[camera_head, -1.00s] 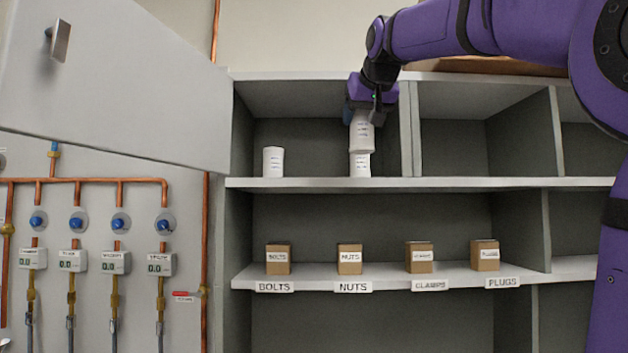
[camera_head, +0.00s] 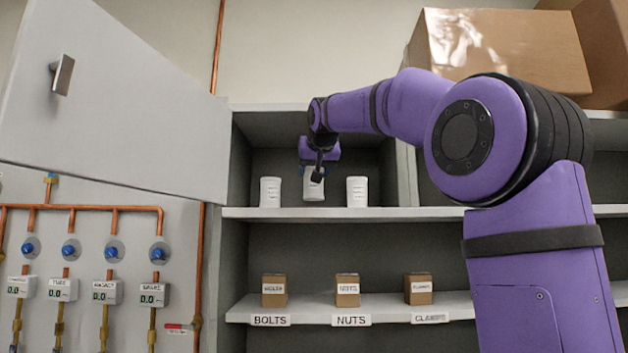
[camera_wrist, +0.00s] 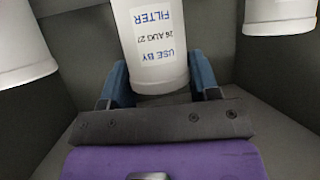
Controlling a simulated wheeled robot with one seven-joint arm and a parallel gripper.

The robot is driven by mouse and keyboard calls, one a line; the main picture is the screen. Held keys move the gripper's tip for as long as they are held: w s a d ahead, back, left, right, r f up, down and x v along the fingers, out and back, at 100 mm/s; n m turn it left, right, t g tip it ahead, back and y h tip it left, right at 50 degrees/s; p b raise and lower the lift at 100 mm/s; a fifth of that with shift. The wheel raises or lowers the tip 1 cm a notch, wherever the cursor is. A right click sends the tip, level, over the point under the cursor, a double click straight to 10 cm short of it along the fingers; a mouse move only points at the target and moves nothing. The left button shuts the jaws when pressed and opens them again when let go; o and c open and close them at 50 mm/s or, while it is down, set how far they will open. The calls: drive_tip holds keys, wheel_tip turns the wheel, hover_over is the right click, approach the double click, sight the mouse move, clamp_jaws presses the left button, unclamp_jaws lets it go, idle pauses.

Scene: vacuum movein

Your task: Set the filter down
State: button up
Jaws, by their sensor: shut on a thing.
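The filter (camera_head: 313,188) is a white cylinder with a printed label, above the upper shelf of the open cabinet. My gripper (camera_head: 316,168) is shut on it from above. In the wrist view the blue fingers sit on either side of the filter (camera_wrist: 150,50), and its label reads "FILTER" and "USE BY". The filter looks upright. Its base shows slightly higher than those of its neighbours; I cannot tell whether it touches the shelf. A white cylinder stands on its left (camera_head: 270,192) and another on its right (camera_head: 356,191), both apart from it.
The upper shelf (camera_head: 400,213) has a divider (camera_head: 405,175) on the right. The open cabinet door (camera_head: 120,110) is at the left. Small boxes for bolts (camera_head: 274,290), nuts (camera_head: 347,290) and clamps (camera_head: 418,288) stand on the shelf below. Cartons (camera_head: 500,50) lie on top.

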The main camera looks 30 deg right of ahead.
drive_tip(key=shift+f, duration=1.3)
drive_tip(key=shift+f, duration=0.1)
drive_tip(key=o, duration=1)
drive_tip(key=shift+o, duration=0.2)
drive_tip(key=shift+s+a+r, duration=0.15)
drive_tip(key=shift+s+r, duration=0.1)
drive_tip(key=v, duration=1.1)
drive_tip(key=shift+s, duration=0.25)
